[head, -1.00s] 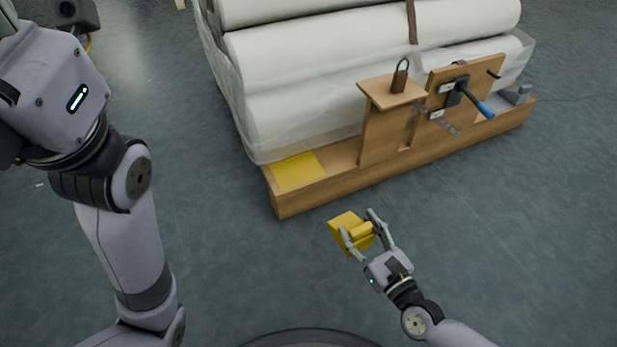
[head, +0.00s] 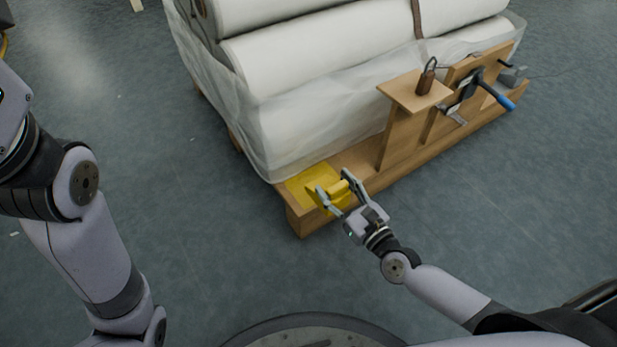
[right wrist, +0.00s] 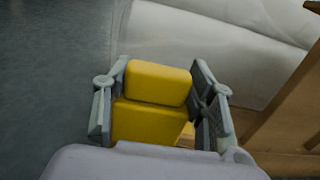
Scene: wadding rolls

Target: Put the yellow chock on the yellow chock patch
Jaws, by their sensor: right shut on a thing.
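The yellow chock (head: 323,193) is between the fingers of my right gripper (head: 340,194), which is shut on it. In the right wrist view the chock (right wrist: 155,100) fills the space between the two fingers of the gripper (right wrist: 158,108). The yellow chock patch (head: 300,187) lies at the near left end of the wooden ledge. The chock is over the right part of the patch and hides some of it. I cannot tell whether it touches the patch. My left gripper is out of view; only my left arm shows at the left.
White wrapped rolls (head: 310,60) lie behind the wooden ledge (head: 400,168). A wooden stand with a padlock (head: 427,78) rises right of the patch. A blue-handled tool (head: 497,97) is farther right. The grey floor (head: 520,200) in front is clear.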

